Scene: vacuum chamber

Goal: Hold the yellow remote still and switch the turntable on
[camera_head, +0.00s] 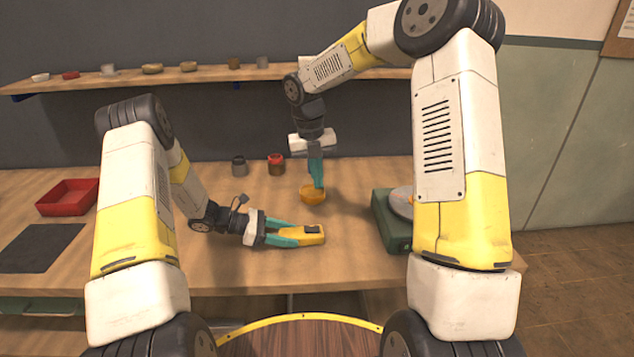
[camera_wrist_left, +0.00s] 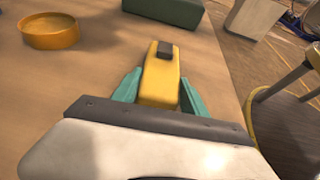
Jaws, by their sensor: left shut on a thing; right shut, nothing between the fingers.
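The yellow remote (camera_head: 312,235) lies on the wooden table, with a dark button or patch on its top near the far end. My left gripper (camera_head: 298,236) is shut on the near end of the remote. In the left wrist view the remote (camera_wrist_left: 161,82) sits between the two teal fingers of my left gripper (camera_wrist_left: 158,92). My right gripper (camera_head: 318,186) points down, shut and empty, over or in an orange round dish. The turntable (camera_head: 392,222) is a green box with a grey disc at the right, partly hidden by my right arm.
The orange dish (camera_head: 312,198) stands behind the remote. A grey jar (camera_head: 239,165) and a red jar (camera_head: 276,163) stand farther back. A red tray (camera_head: 66,198) and a dark mat (camera_head: 42,248) lie at the left. A shelf (camera_head: 210,75) with small items runs behind.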

